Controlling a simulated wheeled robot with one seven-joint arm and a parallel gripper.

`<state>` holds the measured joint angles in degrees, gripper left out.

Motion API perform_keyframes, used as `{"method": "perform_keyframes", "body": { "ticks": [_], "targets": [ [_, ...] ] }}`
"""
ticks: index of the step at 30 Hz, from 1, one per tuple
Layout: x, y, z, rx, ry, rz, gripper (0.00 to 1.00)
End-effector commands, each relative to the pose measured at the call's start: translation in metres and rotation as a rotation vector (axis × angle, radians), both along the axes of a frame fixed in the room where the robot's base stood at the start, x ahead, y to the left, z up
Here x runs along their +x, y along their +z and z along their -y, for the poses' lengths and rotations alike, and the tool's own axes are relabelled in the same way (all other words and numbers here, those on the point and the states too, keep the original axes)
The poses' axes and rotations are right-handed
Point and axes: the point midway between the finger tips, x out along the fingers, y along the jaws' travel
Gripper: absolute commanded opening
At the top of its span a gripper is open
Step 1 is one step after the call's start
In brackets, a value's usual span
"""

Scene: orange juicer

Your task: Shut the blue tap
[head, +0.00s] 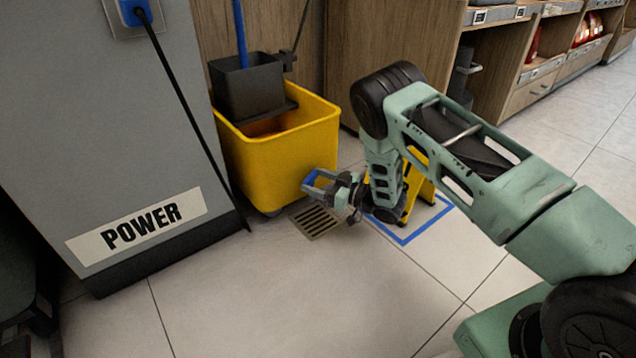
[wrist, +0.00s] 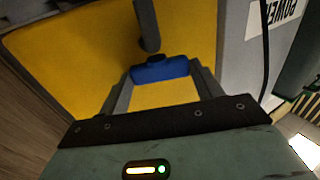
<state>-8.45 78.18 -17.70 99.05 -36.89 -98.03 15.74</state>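The blue tap (wrist: 160,71) shows in the wrist view as a short blue bar against the yellow wall of the mop bucket, just below the end of a grey pipe (wrist: 147,25). In the head view a bit of blue (head: 311,179) shows at the low right of the bucket (head: 285,165). My gripper (head: 322,186) is low beside the bucket. In the wrist view its two fingers (wrist: 162,76) stand on either side of the blue bar and appear to touch both ends. The tap's body is mostly hidden.
A grey cabinet marked POWER (head: 100,140) stands left of the bucket, with a black cable (head: 185,90) hanging down it. A floor drain (head: 317,221) lies below my gripper. A yellow floor sign (head: 416,190) stands behind my arm. The front floor is clear.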

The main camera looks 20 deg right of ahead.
Motion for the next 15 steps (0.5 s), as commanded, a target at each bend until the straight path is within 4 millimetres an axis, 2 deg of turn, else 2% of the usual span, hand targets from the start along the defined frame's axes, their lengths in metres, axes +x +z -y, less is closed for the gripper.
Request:
{"method": "perform_keyframes", "body": {
  "ticks": [8, 15],
  "targets": [
    [-0.0007, 0.0021, -0.0003, 0.002, -0.018, -0.001, 0.43],
    [-0.0042, 0.0067, -0.0037, 0.004, -0.18, -0.005, 0.43]
  ]
}}
